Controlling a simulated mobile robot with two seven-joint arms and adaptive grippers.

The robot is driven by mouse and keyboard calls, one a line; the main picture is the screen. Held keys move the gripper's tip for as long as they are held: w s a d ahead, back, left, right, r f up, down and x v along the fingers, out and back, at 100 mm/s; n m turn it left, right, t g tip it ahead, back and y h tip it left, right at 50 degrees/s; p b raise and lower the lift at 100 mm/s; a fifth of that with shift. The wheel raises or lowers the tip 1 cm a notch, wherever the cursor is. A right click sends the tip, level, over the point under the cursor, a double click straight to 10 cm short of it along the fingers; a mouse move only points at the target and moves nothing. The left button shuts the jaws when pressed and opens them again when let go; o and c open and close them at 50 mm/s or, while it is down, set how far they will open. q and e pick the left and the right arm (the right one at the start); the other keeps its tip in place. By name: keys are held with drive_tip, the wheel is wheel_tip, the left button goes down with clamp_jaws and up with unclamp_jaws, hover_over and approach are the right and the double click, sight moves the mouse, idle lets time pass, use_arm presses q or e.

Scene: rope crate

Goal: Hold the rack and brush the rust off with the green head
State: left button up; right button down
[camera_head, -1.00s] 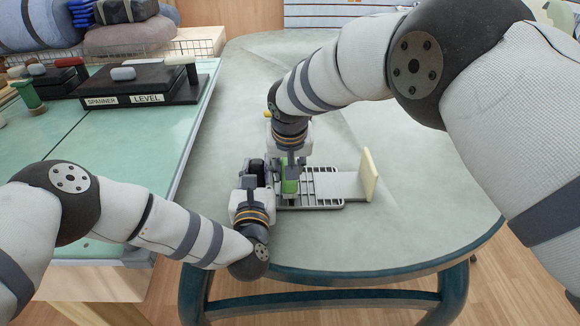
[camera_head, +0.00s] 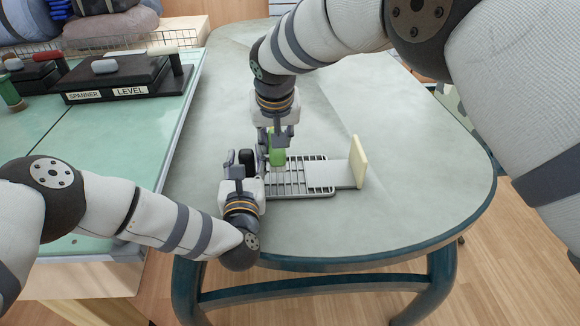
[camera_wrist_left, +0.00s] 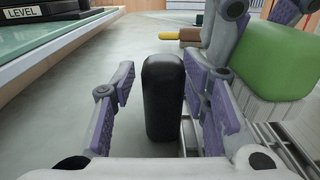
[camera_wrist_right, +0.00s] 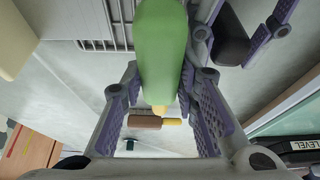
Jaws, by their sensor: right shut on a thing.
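The rack (camera_head: 318,190) is a grey wire grid lying on the table, with a black handle at its left end. My left gripper (camera_wrist_left: 160,100) is open around the black handle (camera_wrist_left: 163,95); a gap shows on the left of the handle, and the right finger is close to it. My right gripper (camera_wrist_right: 160,100) is shut on the green head (camera_wrist_right: 162,50), which hangs upright by the rack's handle end in the head view (camera_head: 277,157). Whether the green head touches the rack is unclear. I see no clear rust.
A grey plate (camera_head: 340,175) with an upright cream block (camera_head: 358,162) lies at the rack's right end. A brown and yellow piece (camera_wrist_right: 146,122) lies on the table behind. A green-topped bench with a SPANNER/LEVEL stand (camera_head: 115,80) is on the left. The table's right side is clear.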

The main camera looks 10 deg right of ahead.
use_arm(q)
drive_tip(key=shift+s+d, duration=0.15)
drive_tip(key=shift+d, duration=0.2)
use_arm(e)
drive_tip(key=shift+a+r, duration=0.1)
drive_tip(key=shift+a, duration=0.2)
use_arm(q)
drive_tip(key=shift+s, duration=0.35)
drive_tip(key=s, duration=0.4)
drive_tip(key=s+a, duration=0.1)
drive_tip(key=s, duration=0.2)
use_arm(e)
drive_tip(key=shift+d, duration=0.1)
use_arm(q)
drive_tip(key=shift+s, duration=0.1)
